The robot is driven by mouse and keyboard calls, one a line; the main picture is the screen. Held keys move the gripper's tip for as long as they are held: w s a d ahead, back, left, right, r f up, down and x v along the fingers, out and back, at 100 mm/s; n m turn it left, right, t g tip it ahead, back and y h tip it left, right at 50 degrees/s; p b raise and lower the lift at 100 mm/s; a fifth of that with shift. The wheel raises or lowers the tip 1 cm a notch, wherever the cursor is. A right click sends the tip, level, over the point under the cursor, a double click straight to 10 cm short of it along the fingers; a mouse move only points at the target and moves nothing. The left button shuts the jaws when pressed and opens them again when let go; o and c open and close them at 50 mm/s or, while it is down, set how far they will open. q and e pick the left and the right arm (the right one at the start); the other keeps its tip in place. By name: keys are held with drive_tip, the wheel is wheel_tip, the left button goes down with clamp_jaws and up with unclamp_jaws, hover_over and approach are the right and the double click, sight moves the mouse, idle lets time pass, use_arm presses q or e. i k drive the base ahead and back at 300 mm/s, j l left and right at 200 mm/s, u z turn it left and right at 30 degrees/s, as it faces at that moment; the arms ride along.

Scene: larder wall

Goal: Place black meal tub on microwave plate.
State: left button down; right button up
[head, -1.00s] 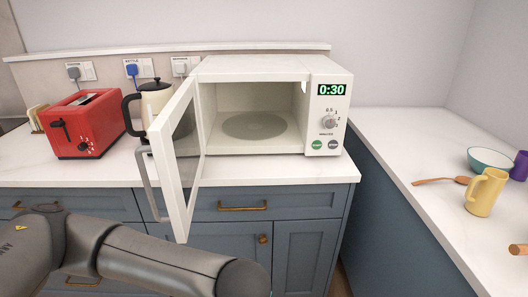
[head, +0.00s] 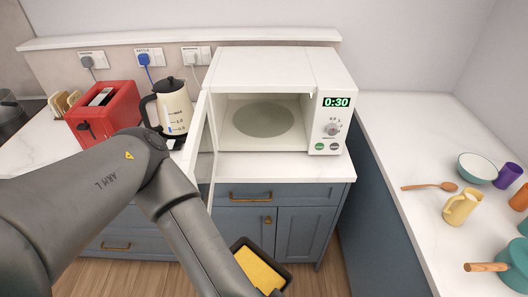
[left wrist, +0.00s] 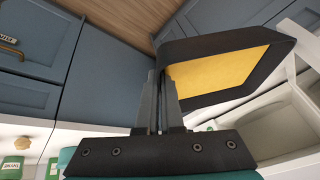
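The black meal tub (head: 259,268) has yellow contents. In the head view it is low in front of the blue cabinets, at the bottom edge of the picture. In the left wrist view the tub (left wrist: 228,66) is large and close. My left gripper (left wrist: 165,88) is shut on its wall, and the tub hangs from the fingers. The fingers are hidden in the head view, below the frame. The microwave plate (head: 263,120) is a round, bare disc inside the open microwave (head: 276,69). My right gripper is in neither view.
The microwave door (head: 204,158) stands open on the left, jutting past the counter's front edge. A kettle (head: 173,109) and a red toaster (head: 104,112) stand left of it. On the right counter are a bowl (head: 478,166), a yellow jug (head: 460,206) and a wooden spoon (head: 432,187).

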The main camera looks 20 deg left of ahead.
sight(263, 130)
drive_tip(key=i+j, duration=0.15)
drive_tip(key=i, duration=0.3)
drive_tip(key=i+j, duration=0.15)
drive_tip(key=i, duration=0.25)
drive_tip(key=i+j, duration=0.1)
drive_tip(key=i, duration=0.35)
